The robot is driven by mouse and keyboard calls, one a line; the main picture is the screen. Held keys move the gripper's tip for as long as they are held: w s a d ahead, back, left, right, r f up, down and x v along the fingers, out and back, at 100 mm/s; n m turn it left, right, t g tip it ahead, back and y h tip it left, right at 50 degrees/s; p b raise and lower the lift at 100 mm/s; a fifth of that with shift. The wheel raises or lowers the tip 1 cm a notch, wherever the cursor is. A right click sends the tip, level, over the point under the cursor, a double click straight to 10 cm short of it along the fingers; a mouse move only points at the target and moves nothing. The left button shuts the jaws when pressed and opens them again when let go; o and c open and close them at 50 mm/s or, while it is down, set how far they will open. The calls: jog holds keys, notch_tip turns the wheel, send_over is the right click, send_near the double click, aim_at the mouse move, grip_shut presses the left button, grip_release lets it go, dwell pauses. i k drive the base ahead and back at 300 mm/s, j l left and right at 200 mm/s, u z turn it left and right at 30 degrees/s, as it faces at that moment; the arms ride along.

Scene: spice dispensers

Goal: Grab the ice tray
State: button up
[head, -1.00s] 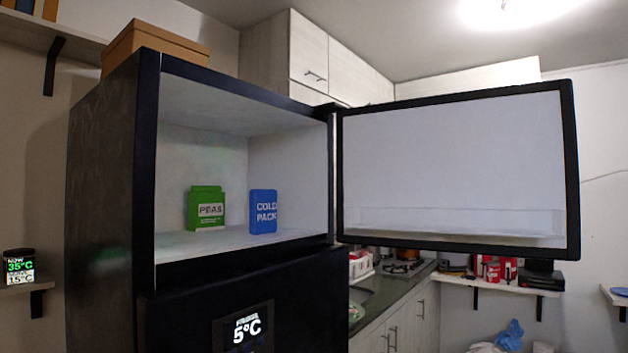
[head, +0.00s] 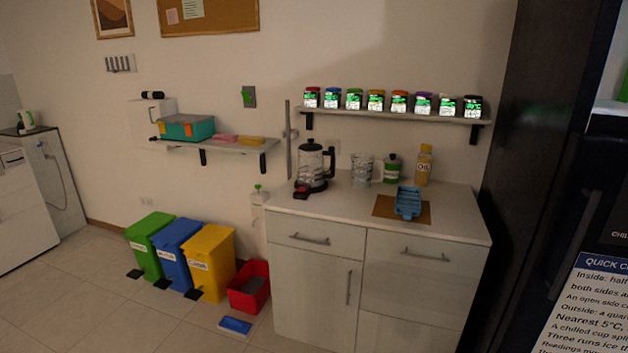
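A light blue tray with compartments, which looks like the ice tray (head: 408,203), sits on a brown mat (head: 384,208) on the right part of the white counter (head: 340,208). It appears tilted or narrow end on, and nothing touches it from above. My gripper is not in view, so I cannot see whether it is open or shut.
A shelf (head: 390,115) with several spice dispensers hangs above. The dark fridge (head: 530,150) rises at right. Floor before the cabinet is partly clear.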

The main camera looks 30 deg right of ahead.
aim_at(407, 204)
jog(key=k+l, duration=0.35)
jog(key=l, duration=0.2)
jog(key=k+l, duration=0.35)
jog(key=l, duration=0.25)
jog(key=k+l, duration=0.4)
jog(key=l, duration=0.15)
jog(key=k+l, duration=0.35)
jog(key=l, duration=0.2)
jog(key=k+l, duration=0.35)
jog(key=l, duration=0.2)
jog(key=k+l, duration=0.35)
jog(key=l, duration=0.25)
jog(key=k+l, duration=0.4)
jog(key=l, duration=0.15)
jog(key=k+l, duration=0.35)
jog(key=l, duration=0.2)
jog(key=i+j+u, duration=0.55)
jog(key=i, duration=0.15)
jog(key=i+u, duration=0.25)
jog(key=i, duration=0.15)
jog(key=i+j, duration=0.15)
jog(key=i, duration=0.35)
jog(key=i+j, duration=0.1)
jog(key=i, duration=0.4)
jog(key=i+j+z, duration=0.2)
jog(key=i+z, duration=0.2)
jog(key=i+j+z, duration=0.9)
jog(key=j, duration=0.2)
jog(key=i+j+z, duration=0.25)
jog(key=j, duration=0.3)
